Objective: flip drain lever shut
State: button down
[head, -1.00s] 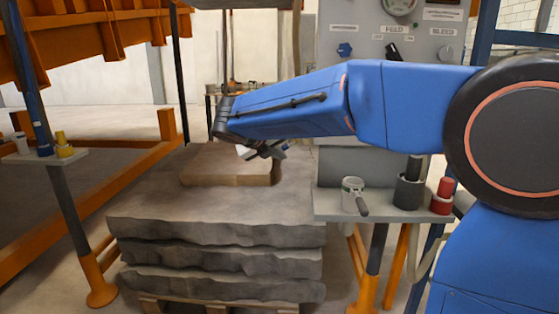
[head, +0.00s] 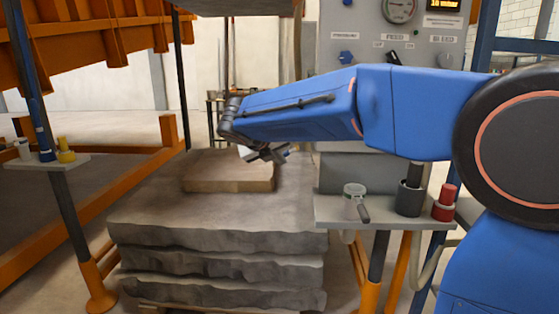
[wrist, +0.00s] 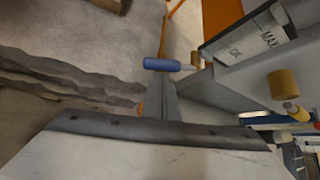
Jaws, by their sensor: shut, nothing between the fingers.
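My gripper (head: 272,154) is at the end of the blue arm, above the right edge of a flat tan block in the head view. Its fingers are small and dark there. In the wrist view a grey, tapering shape reaches out past a pale body with a dark edge. A blue rounded bar (wrist: 161,64) lies across its far end, over the grey floor. I cannot tell whether this bar is the drain lever's grip or whether my gripper touches it. No other lever is clearly seen.
The tan block (head: 230,172) lies on stacked grey slabs (head: 200,218). A shelf (head: 385,214) at right holds a mug (head: 354,197), a dark cup (head: 409,197) and a red container (head: 445,203). A control panel (head: 425,55) stands behind. An orange tilted frame (head: 90,35) is at left.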

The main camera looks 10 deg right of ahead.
jog(key=shift+r, duration=0.15)
jog(key=r+m+y, duration=0.2)
jog(key=y, duration=0.1)
jog(key=shift+w+a+r+t, duration=0.1)
jog(key=shift+a+t, duration=0.1)
jog(key=shift+t, duration=0.2)
jog(key=shift+r, duration=0.25)
dwell(0.7)
